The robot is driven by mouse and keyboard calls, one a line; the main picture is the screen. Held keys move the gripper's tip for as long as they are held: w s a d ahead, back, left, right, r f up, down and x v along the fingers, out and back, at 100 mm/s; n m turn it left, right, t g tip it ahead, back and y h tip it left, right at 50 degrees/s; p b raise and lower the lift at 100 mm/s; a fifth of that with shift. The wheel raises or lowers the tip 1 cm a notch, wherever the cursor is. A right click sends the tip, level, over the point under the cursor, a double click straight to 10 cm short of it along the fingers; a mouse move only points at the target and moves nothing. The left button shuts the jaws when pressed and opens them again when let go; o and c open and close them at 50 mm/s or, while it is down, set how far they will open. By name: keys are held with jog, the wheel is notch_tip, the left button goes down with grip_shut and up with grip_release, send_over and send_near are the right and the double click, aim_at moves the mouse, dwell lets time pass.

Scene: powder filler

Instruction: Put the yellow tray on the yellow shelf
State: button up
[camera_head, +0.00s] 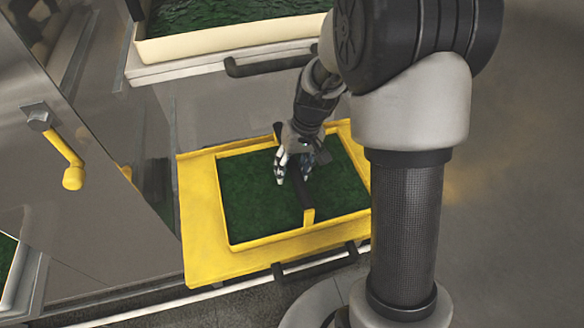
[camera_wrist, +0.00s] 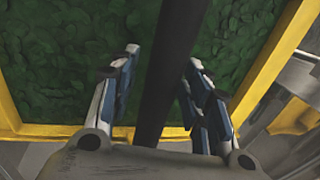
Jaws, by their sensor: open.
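The yellow tray (camera_head: 235,241) holds green material and has a dark handle bar (camera_head: 303,190) across its middle. It lies on the yellow shelf (camera_head: 200,212), with shelf surface showing on its left and front sides. My gripper (camera_head: 293,178) is over the middle of the tray, at the handle bar. In the wrist view the open fingers (camera_wrist: 162,105) stand on either side of the dark handle bar (camera_wrist: 172,60), with gaps to it. The yellow tray rim (camera_wrist: 62,130) also shows there.
A white tray (camera_head: 220,40) with green material stands on a higher shelf at the back, with a dark handle (camera_head: 270,62) at its edge. A yellow crank (camera_head: 72,170) sticks out from the metal panel at left. A dark handle (camera_head: 315,262) lies along the yellow shelf's front.

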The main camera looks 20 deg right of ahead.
jog(key=p+v, duration=0.2)
jog(key=v, duration=1)
jog(key=s+r+t, duration=0.1)
jog(key=s+r, duration=0.2)
jog(key=s, duration=0.4)
jog(key=s+a+r+t+h, duration=0.1)
jog(key=s+r+t, duration=0.1)
jog(key=s+r, duration=0.2)
jog(key=s+a+r+t+h, duration=0.1)
jog(key=s+r, duration=0.2)
jog(key=s, duration=0.7)
jog(key=shift+s+a+r+t, duration=0.2)
jog(key=shift+r+t, duration=0.1)
